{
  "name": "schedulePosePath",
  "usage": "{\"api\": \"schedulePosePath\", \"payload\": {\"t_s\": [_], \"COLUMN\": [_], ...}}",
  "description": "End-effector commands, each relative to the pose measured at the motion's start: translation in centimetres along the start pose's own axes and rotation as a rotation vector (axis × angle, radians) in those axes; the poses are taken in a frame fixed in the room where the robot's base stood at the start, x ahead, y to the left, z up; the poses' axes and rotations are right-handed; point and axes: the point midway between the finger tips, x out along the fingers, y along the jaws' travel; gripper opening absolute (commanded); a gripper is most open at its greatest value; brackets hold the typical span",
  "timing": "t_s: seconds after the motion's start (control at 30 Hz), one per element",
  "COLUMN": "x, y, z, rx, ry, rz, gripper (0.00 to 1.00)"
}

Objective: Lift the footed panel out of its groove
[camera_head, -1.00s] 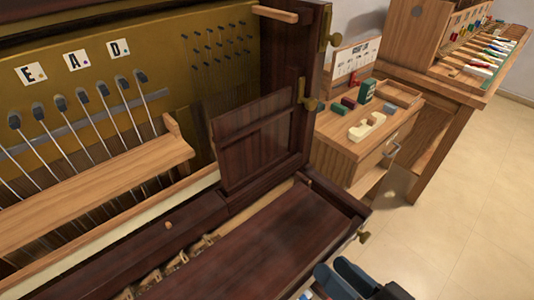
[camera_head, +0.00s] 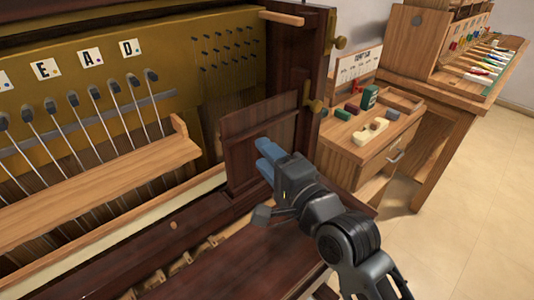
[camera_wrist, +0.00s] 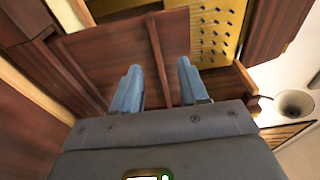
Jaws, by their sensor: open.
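The footed panel (camera_head: 240,128) is a dark red-brown wooden board with raised strips. It stands upright at the right end of the open piano, its lower edge by the dark ledge. In the wrist view the panel (camera_wrist: 110,50) fills the upper middle, with a vertical strip between my fingers. My gripper (camera_head: 268,160) is open, its blue fingers pointing at the panel's lower right front. My gripper also shows in the wrist view (camera_wrist: 160,85). I cannot tell whether the fingertips touch the panel. My gripper hides the panel's lower right part, and the groove is not clearly visible.
A pale wooden rail (camera_head: 95,190) crosses in front of the hammers at left. The dark case post (camera_head: 310,90) with brass latches rises right of the panel. A small cabinet (camera_head: 360,140) with coloured blocks stands further right. Open floor lies at far right.

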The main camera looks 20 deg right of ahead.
Motion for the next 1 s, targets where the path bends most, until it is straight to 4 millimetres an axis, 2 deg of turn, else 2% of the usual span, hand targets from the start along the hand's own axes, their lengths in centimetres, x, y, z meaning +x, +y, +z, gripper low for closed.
{"api": "schedulePosePath", "payload": {"t_s": [0.53,0.87,1.0], "x": [6.5,7.0,7.0], "y": [0.6,0.7,0.7], "z": [0.1,0.0,0.0], "rx": [-0.002,-0.003,-0.003], "ry": [0.001,0.001,0.001], "rz": [-0.001,0.0,0.0], "gripper": [0.44,0.43,0.29]}}
